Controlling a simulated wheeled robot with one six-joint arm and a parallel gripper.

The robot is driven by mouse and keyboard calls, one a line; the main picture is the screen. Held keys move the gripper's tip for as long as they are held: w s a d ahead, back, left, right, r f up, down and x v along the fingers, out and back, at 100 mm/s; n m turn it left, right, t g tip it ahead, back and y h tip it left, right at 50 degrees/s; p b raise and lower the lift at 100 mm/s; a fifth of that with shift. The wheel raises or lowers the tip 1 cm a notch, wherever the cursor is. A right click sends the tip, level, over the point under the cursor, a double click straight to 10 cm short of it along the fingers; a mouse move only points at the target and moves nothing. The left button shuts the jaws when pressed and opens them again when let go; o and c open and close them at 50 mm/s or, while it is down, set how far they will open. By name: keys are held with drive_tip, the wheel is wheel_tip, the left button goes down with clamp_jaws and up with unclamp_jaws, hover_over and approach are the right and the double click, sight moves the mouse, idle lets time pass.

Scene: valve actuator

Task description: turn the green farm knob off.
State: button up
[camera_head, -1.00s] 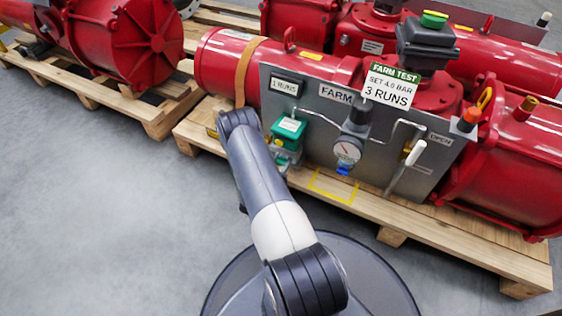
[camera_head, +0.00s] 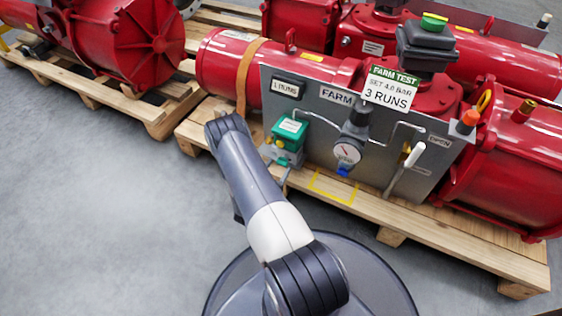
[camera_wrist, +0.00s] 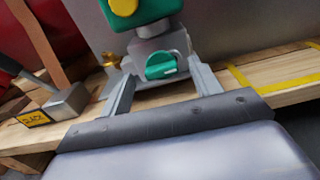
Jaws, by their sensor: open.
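The green knob (camera_wrist: 163,66) sits low on a grey fitting under a green box with a yellow button. In the wrist view its raised grip bar lies nearly level, tilted slightly. My gripper (camera_wrist: 161,73) is open, with one finger on each side of the knob; I cannot tell whether either finger touches it. In the head view the green box (camera_head: 290,132) is mounted at the left of the grey FARM panel (camera_head: 322,115). My gripper (camera_head: 277,163) is just below that box, partly hidden by my arm.
A gauge (camera_head: 347,153) with a blue fitting and a white-handled lever (camera_head: 405,168) are to the right on the panel. A yellow-marked square (camera_head: 335,187) lies on the wooden pallet (camera_head: 450,235). Grey floor at left is clear.

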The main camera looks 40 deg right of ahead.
sight(281, 164)
drive_tip(key=p+v, duration=0.1)
drive_tip(key=v, duration=0.6)
drive_tip(key=shift+p, duration=0.35)
drive_tip(key=b+x, duration=0.3)
drive_tip(key=x, duration=0.7)
drive_tip(key=shift+d+f+b, duration=0.1)
drive_tip(key=shift+d+b, duration=0.25)
drive_tip(key=shift+b, duration=0.05)
drive_tip(key=shift+w+n, duration=0.1)
drive_tip(key=shift+n, duration=0.3)
